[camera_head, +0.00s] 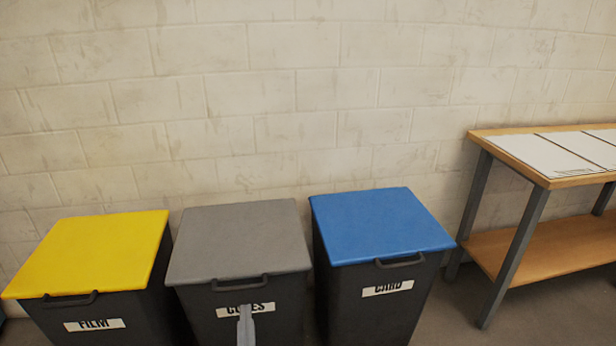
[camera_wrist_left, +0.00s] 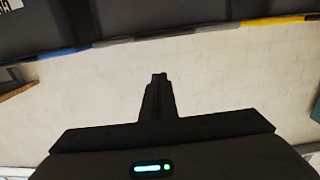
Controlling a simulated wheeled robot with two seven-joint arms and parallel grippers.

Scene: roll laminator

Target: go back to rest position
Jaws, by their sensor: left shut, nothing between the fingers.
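My left gripper (camera_head: 246,322) shows at the bottom of the head view, in front of the middle bin with the grey lid. Its fingers are together with nothing between them. In the left wrist view the shut fingers of my left gripper (camera_wrist_left: 158,78) point toward the pale block wall, below the dark bin fronts that show upside down along the top. Whether the fingertips touch the middle bin's front cannot be told. My right gripper is not in either view.
Three dark bins stand along the block wall (camera_head: 300,100): yellow-lidded FILM (camera_head: 95,250), grey-lidded (camera_head: 240,240) with a partly covered label, and blue-lidded CARD (camera_head: 380,225). All lids are closed. A wooden workbench (camera_head: 548,178) with white sheets and a lower shelf stands at right.

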